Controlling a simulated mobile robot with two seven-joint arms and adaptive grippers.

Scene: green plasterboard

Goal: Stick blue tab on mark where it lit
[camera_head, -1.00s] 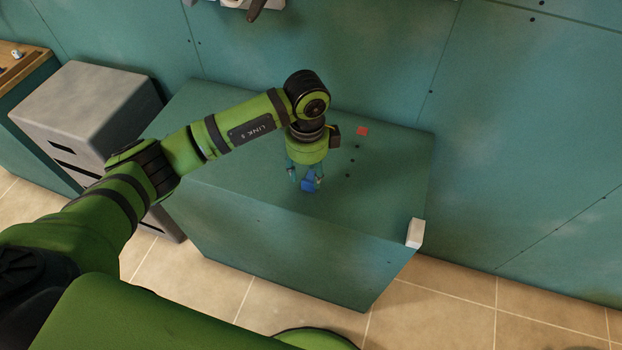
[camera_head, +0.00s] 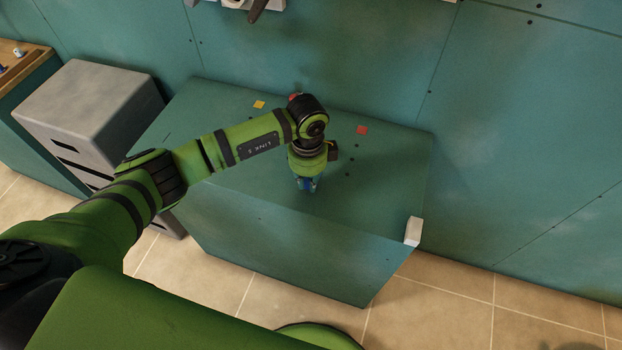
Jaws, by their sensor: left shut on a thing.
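My left gripper (camera_head: 307,187) points down over the top of the green box (camera_head: 250,205), near its front edge. It is shut on the blue tab (camera_head: 305,184), which shows only as a small blue patch between the fingers. Whether the tab touches the surface I cannot tell. Several small dark marks (camera_head: 352,159) run in a row on the box top, to the right of the gripper. None of the marks in sight looks lit. My right gripper is out of view.
A red square (camera_head: 361,130) and a yellow square (camera_head: 258,104) lie towards the back of the box top. Another red piece (camera_head: 295,96) shows partly behind my wrist. A white block (camera_head: 413,232) sits at the right front corner. A grey drawer cabinet (camera_head: 90,105) stands left.

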